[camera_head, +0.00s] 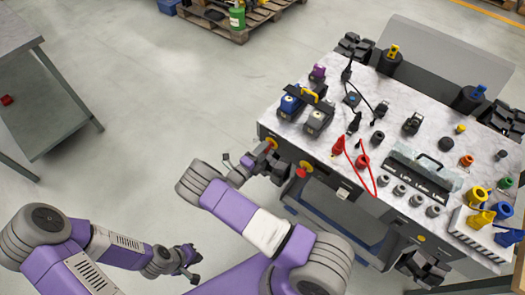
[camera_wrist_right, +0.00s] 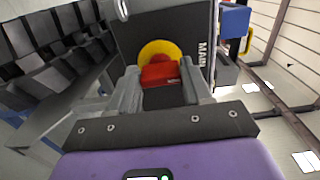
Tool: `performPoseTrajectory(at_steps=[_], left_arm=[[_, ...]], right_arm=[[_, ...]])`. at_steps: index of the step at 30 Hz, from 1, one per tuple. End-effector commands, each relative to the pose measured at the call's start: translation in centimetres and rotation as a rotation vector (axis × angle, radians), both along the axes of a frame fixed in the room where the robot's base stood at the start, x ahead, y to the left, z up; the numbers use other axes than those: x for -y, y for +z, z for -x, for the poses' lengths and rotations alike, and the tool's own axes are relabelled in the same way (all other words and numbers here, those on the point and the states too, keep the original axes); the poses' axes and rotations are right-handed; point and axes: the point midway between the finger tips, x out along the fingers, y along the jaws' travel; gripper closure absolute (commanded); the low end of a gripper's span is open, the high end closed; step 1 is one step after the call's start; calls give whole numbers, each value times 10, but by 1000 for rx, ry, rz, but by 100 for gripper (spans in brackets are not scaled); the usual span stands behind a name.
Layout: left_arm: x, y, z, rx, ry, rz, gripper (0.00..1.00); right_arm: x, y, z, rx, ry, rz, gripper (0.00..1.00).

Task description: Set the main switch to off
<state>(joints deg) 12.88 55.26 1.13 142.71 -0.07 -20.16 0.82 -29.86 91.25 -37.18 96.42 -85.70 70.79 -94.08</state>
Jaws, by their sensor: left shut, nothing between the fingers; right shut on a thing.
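The main switch is a red handle on a yellow ring (camera_wrist_right: 156,48), set in a dark panel marked MAIN. In the right wrist view it stands between the fingers of my right gripper (camera_wrist_right: 163,90), which is shut on the red handle. In the head view the switch (camera_head: 271,143) shows at the left end of the carrier's front, with my right gripper (camera_head: 264,157) at it. The handle's exact angle is hard to tell. My left gripper (camera_head: 190,262) is shut and empty, low at the lower left, away from the carrier.
A second red knob on yellow (camera_head: 303,168) sits to the right on the carrier's front. The carrier's top (camera_head: 345,105) holds batteries, plugs, a red cable and several coloured pieces. A grey table (camera_head: 35,85) stands at the left. The floor between is clear.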

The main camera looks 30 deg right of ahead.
Motion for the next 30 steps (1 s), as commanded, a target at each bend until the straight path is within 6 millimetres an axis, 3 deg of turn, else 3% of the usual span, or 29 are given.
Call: performPoseTrajectory(at_steps=[1,2,6,17,30], left_arm=[[0,0,0,0,0,0,100],[0,0,0,0,0,0,100],[0,0,0,0,0,0,100],[0,1,0,0,0,0,100],[0,9,0,0,0,0,100]], right_arm=[[0,-1,1,-2,-1,-1,82],[0,-1,1,-2,-2,-1,47],[0,-1,1,0,-1,-1,26],[-6,0,2,0,1,-2,26],[-65,0,27,1,1,-1,26]])
